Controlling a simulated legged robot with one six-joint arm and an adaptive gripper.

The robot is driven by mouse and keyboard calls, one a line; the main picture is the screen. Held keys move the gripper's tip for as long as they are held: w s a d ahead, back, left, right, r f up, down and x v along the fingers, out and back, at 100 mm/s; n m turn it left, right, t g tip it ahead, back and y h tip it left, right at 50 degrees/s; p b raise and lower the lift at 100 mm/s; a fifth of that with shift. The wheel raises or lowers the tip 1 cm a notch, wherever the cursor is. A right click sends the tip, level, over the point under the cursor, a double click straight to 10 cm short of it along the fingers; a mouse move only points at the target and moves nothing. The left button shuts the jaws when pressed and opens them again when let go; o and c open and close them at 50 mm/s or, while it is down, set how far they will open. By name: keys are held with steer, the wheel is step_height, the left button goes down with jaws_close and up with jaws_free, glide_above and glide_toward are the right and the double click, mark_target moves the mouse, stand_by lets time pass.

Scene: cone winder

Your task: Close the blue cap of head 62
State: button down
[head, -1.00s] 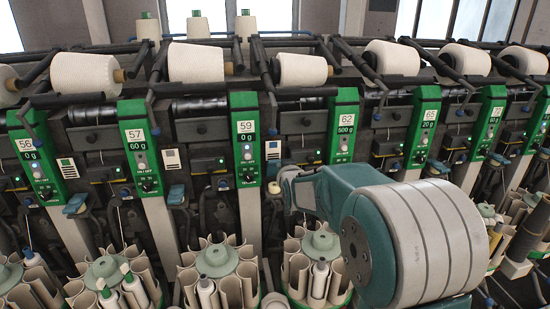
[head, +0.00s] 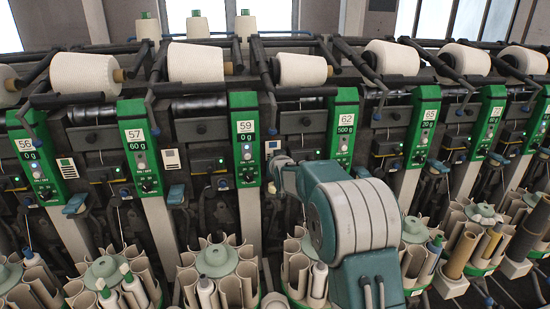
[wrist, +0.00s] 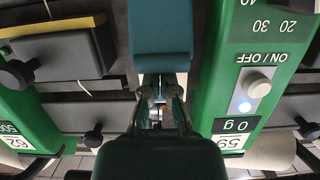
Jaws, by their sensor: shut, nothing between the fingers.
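The green panel of head 62 (head: 345,124) stands upright in the head view. Its upside-down label (wrist: 15,145) is at the lower left of the wrist view. A blue-teal cap (wrist: 162,35) lies between panels 62 and 59 in the wrist view, straight ahead of my gripper. My gripper (wrist: 160,100) is shut and empty, its tips at or very near the cap's near edge; I cannot tell if they touch. In the head view my gripper (head: 277,164) reaches between the two panels, and my arm hides most of that area. The cap's tilt is unclear.
Panel 59 (head: 245,138) stands close on the left in the head view; its ON/OFF knob (wrist: 258,86) is near my gripper in the wrist view. Bobbin carousels (head: 216,261) stand below. White yarn cones (head: 301,70) line the top.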

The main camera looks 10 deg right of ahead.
steer(key=shift+s+f+t, duration=0.25)
steer(key=shift+s+t, duration=0.1)
steer(key=shift+t, duration=0.05)
stand_by(0.5)
steer(key=s+f+t, duration=0.5)
steer(key=f, duration=0.3)
steer(key=shift+s+f+t, duration=0.3)
steer(key=shift+s+f, duration=0.05)
stand_by(0.5)
